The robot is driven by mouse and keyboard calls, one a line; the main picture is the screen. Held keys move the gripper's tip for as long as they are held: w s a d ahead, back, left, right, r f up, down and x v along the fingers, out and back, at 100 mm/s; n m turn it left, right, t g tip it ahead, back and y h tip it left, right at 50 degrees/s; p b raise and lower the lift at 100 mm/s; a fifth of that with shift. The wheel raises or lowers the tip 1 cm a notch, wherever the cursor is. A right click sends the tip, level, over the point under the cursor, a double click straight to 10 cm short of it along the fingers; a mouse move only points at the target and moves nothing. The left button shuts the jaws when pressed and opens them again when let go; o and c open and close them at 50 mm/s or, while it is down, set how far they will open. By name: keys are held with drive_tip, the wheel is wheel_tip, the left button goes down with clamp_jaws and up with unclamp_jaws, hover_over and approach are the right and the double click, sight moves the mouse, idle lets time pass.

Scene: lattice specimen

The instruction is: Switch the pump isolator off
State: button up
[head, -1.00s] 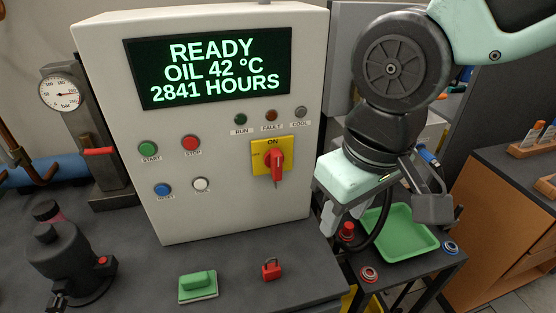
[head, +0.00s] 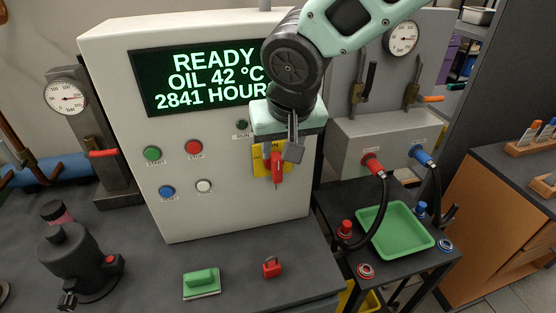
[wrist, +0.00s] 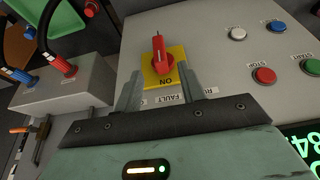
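The pump isolator is a red rotary handle (head: 277,168) on a yellow plate (head: 258,162) on the front of the grey control cabinet. The handle stands about upright, and the plate's ON mark is at its top. In the wrist view, which is upside down, the red handle (wrist: 160,60) and yellow plate (wrist: 150,80) lie just beyond my fingers. My gripper (head: 290,150) is in front of the isolator's upper part and hides some of it. In the wrist view my gripper (wrist: 160,88) is open, its fingers apart with nothing between their tips.
Green, red, blue and white buttons (head: 203,186) sit left of the isolator. A red padlock (head: 271,267) and a green block (head: 201,283) lie on the bench below. A green tray (head: 428,243) and hose couplings stand at right. The cabinet's lower front is clear.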

sight(278, 162)
drive_tip(key=p+x, duration=0.1)
drive_tip(key=x, duration=0.6)
drive_tip(key=shift+f, duration=0.15)
clamp_jaws()
